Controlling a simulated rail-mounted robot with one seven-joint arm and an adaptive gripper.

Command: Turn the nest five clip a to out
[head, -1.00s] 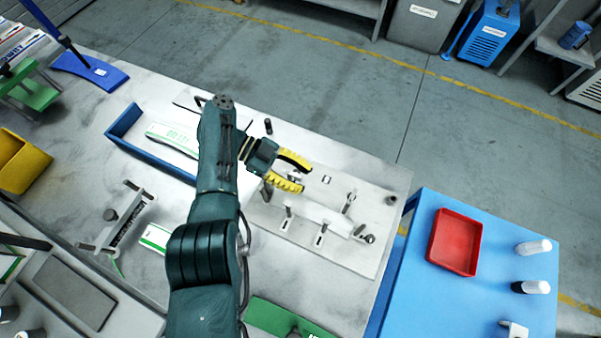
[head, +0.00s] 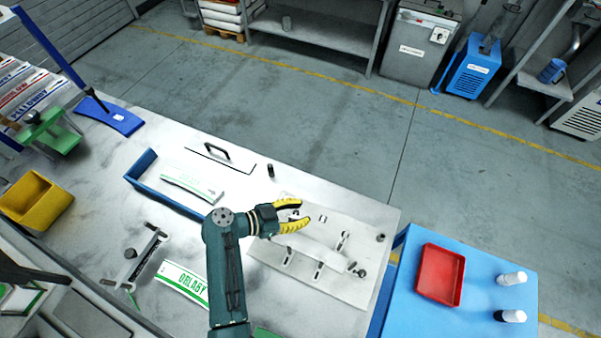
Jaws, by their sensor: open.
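A pale fixture plate (head: 345,291) lies on the bench, right of centre in the head view. It carries a long white raised block (head: 320,251) with small dark and metal clips around it. One clip (head: 343,238) stands at the block's far side, and another clip (head: 287,256) and a third clip (head: 318,270) are on its near side. I cannot tell which is nest five clip a, or its setting. My gripper (head: 305,213) is open, its yellow fingers over the plate's far left part. It holds nothing visible and hides some of the plate.
A dark peg (head: 270,170) stands behind the plate. A blue table (head: 400,318) with a red tray (head: 459,277) and white bottles is at right.

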